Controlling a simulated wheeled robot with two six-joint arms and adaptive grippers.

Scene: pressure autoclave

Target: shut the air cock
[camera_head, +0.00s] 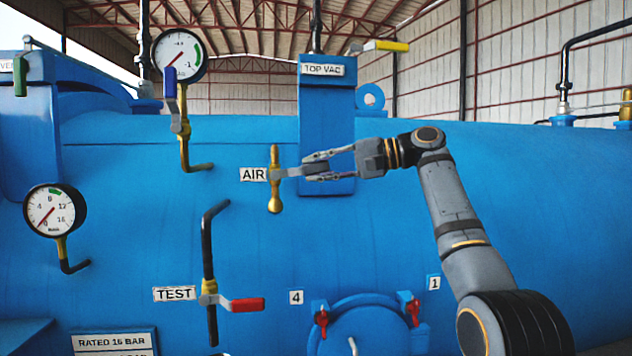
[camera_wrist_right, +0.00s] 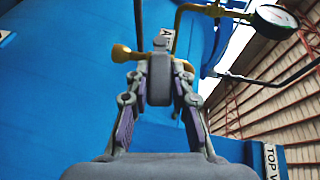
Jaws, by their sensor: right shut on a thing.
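The air cock (camera_head: 274,192) is a brass fitting on the blue vessel, beside the AIR label (camera_head: 253,174). Its brass body stands upright, and its grey lever (camera_head: 287,173) points right, across the body. My right gripper (camera_head: 308,165) comes from the right and is shut on this lever. In the right wrist view the lever (camera_wrist_right: 160,84) lies between the two fingers of my right gripper (camera_wrist_right: 160,77), with the brass body (camera_wrist_right: 122,53) behind it. The fingers hide the lever's outer end in the head view. My left gripper is not in view.
The TOP VAC post (camera_head: 327,110) stands behind my right gripper. The TEST cock's red handle (camera_head: 248,304) is below, with a black pipe (camera_head: 207,240) rising from it. A gauge (camera_head: 178,55) with a blue-handled cock (camera_head: 171,82) is up left. Bare vessel wall lies between.

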